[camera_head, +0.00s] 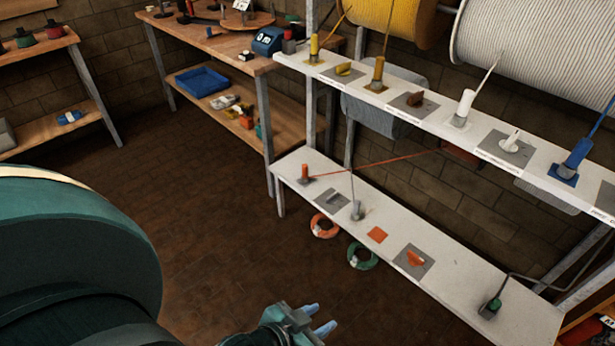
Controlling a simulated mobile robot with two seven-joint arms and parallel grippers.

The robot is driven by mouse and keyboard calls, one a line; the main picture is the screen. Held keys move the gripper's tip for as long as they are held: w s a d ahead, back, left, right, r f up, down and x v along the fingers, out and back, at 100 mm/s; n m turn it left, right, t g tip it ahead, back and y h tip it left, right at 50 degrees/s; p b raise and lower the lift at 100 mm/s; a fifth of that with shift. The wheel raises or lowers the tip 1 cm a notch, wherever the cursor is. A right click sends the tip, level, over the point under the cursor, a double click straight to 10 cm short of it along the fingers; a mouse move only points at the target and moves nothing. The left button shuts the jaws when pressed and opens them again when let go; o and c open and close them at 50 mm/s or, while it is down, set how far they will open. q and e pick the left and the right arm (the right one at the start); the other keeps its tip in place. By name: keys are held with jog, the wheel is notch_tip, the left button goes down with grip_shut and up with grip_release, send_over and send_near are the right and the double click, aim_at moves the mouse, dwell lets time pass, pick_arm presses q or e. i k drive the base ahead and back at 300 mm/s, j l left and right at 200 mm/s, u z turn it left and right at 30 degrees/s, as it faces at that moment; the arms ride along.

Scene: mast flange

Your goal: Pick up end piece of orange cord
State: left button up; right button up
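The orange cord (385,160) runs from the right, behind the upper shelf, across to an upright orange end piece (305,171). This end piece stands at the left end of the lower white shelf (450,269), in a grey base. My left gripper (318,318) is at the bottom of the view, in front of the lower shelf and well apart from the end piece. Its two pale blue fingertips are apart with nothing visible between them. My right gripper is out of view.
A grey end piece (357,210) stands near the orange one. An orange coil (324,226) and a green coil (362,257) are below the shelf edge.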

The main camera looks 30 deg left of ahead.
aim_at(305, 179)
jog(key=i+j+z, duration=0.1)
jog(key=j, duration=0.45)
jog(key=i+j, duration=0.1)
jog(key=j, duration=0.5)
jog(key=i+j+z, duration=0.15)
jog(key=j, duration=0.4)
